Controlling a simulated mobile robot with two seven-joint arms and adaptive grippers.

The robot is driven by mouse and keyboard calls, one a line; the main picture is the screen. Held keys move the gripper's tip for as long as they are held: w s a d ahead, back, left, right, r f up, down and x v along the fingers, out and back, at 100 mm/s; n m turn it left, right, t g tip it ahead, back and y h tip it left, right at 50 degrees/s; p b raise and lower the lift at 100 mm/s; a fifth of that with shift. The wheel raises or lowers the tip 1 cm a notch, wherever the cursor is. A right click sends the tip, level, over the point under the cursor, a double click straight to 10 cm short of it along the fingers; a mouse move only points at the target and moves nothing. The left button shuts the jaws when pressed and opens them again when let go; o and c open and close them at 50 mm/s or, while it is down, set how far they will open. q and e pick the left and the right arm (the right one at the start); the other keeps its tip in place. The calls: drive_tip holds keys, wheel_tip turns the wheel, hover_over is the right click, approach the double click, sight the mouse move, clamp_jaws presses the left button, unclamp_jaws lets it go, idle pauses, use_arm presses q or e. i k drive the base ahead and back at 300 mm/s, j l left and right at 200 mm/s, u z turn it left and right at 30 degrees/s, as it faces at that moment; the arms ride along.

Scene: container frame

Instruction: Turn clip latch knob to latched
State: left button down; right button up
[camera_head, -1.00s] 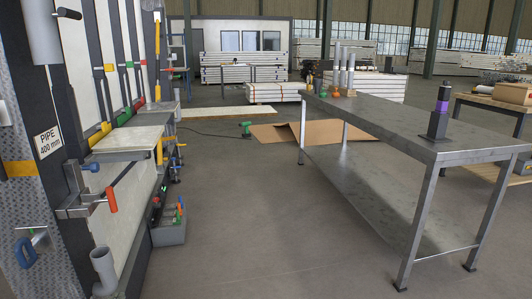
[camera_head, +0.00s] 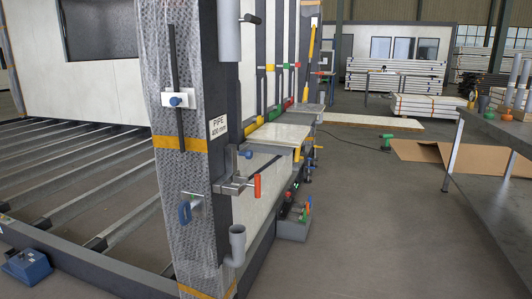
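A white plate (camera_head: 183,98) with a small blue knob (camera_head: 175,100) sits on a dark vertical bar (camera_head: 174,55) on the wrapped post, in the head view. Lower on the post, a grey plate carries a blue looped handle (camera_head: 185,212). At the post's right edge, a grey clamp bracket (camera_head: 230,186) has a blue knob (camera_head: 246,154) and an orange-red handle (camera_head: 257,187). I cannot tell for sure which of these is the clip latch knob, or whether it is latched. Neither of my grippers is in view.
A grey pipe holder (camera_head: 237,245) juts out low on the post. A grey bin (camera_head: 294,226) stands on the floor beyond. A metal table (camera_head: 505,200) is at the right, a blue box (camera_head: 27,266) at the lower left. The middle floor is clear.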

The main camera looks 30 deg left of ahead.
sight(248, 155)
drive_tip(key=i+l+u, duration=0.1)
drive_tip(key=u, duration=0.3)
drive_tip(key=i+l+u, duration=0.15)
drive_tip(key=u, duration=0.2)
drive_tip(key=i+l+u, duration=0.1)
drive_tip(key=u, duration=0.3)
drive_tip(key=i+l+u, duration=0.15)
drive_tip(key=l, duration=0.2)
drive_tip(key=i+l+u, duration=0.15)
drive_tip(key=l, duration=0.2)
drive_tip(key=l+u, duration=0.2)
drive_tip(key=l, duration=0.2)
drive_tip(key=i+l, duration=0.1)
drive_tip(key=l, duration=0.25)
drive_tip(key=i+l+u, duration=0.1)
drive_tip(key=l, duration=0.65)
drive_tip(key=i+u, duration=0.05)
